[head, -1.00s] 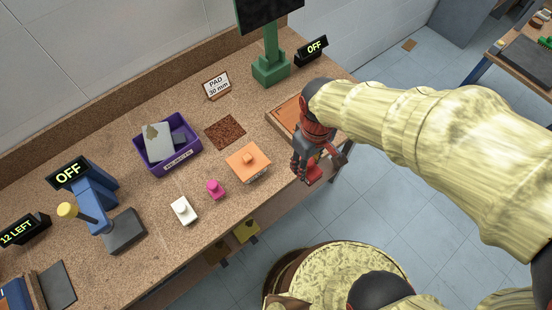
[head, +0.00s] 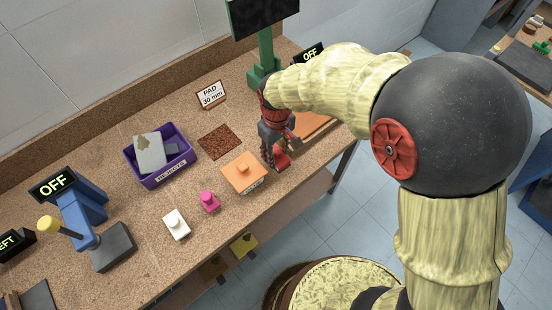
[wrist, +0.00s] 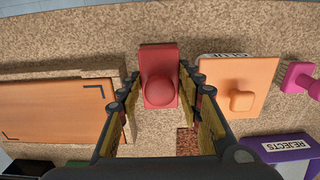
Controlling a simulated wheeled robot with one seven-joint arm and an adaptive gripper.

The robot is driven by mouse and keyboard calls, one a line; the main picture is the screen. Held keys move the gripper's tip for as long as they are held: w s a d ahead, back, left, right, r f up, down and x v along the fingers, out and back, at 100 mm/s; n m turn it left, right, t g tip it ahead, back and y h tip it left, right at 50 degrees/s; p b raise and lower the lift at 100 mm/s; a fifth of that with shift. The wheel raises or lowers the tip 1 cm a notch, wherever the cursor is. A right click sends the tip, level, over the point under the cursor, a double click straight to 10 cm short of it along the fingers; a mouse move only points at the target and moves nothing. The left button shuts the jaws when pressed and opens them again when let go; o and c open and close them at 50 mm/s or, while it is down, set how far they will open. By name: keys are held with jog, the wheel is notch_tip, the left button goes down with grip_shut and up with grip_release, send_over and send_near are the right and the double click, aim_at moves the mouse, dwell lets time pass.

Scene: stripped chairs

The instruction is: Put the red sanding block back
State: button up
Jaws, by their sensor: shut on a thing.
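The red sanding block (wrist: 159,78) has a rounded knob on top and sits between my fingers in the wrist view. My gripper (head: 275,157) is shut on it. In the head view the block (head: 282,161) shows as a small red shape below the fingers, partly hidden by them. It is over the bench near the front edge, between the orange block and the wooden board. I cannot tell whether it touches the bench.
The orange block marked glue (head: 243,173) is close on the left, the wooden board (head: 317,123) on the right. A brown rough patch (head: 220,141), purple rejects bin (head: 184,172), pink piece (head: 208,202), white piece (head: 177,225) and green stand (head: 265,60) are around.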

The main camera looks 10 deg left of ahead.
aim_at(276, 159)
jog(key=shift+w+a+f+b, duration=0.15)
jog(key=shift+f+b, duration=0.3)
jog(key=shift+f, duration=1.3)
jog(key=shift+f, duration=0.1)
jog(key=o, duration=0.9)
notch_tip(276, 159, up, 12)
jog(key=p, duration=0.3)
